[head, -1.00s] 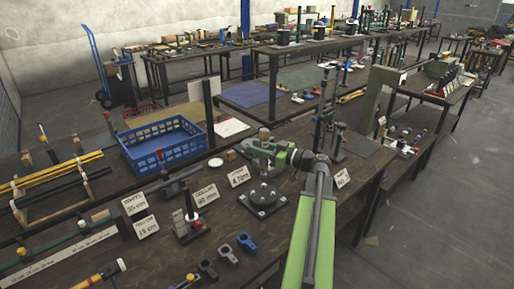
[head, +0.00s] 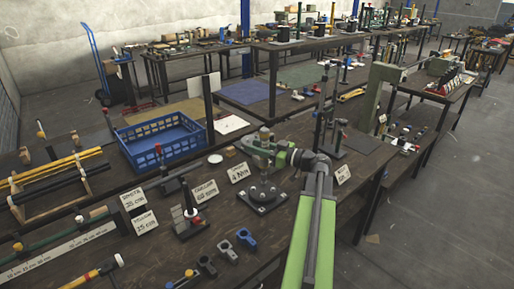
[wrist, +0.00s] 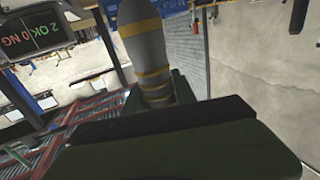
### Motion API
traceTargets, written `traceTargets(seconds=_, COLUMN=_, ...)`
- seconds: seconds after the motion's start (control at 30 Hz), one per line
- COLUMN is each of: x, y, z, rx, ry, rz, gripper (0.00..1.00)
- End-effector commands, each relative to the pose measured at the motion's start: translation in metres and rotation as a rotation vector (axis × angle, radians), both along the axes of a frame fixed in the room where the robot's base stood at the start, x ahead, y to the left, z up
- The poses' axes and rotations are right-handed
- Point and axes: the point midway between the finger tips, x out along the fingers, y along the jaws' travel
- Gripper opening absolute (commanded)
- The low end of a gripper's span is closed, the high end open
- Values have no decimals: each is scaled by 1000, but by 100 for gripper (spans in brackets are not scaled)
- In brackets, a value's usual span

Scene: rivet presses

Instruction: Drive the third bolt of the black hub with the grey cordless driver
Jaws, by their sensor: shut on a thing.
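The black hub (head: 268,204) sits on the dark bench, a square black plate with a raised round centre and small bolts. How deep each bolt sits is too small to tell. My gripper (head: 266,148) is above the hub, shut on the grey driver (head: 265,131), which stands roughly upright. In the wrist view the grey driver (wrist: 143,40) shows yellow bands and rises from behind my dark green jaw (wrist: 180,140). The driver's lower end is above or at the hub; contact cannot be told.
A "4 Nm" card (head: 239,172) stands behind the hub. Blue, grey and black clamps (head: 226,251) lie in front. A blue crate (head: 160,142) stands at back left. A black stand (head: 188,222) is left, and a post on a base (head: 335,150) is right.

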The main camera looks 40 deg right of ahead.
Motion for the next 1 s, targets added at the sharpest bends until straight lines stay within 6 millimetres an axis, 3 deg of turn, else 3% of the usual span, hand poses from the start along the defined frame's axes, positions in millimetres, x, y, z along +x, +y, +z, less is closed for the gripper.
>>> traceTargets(seconds=1.0, x=1, y=1, z=-9, rx=1, ry=-2, rz=1, gripper=0)
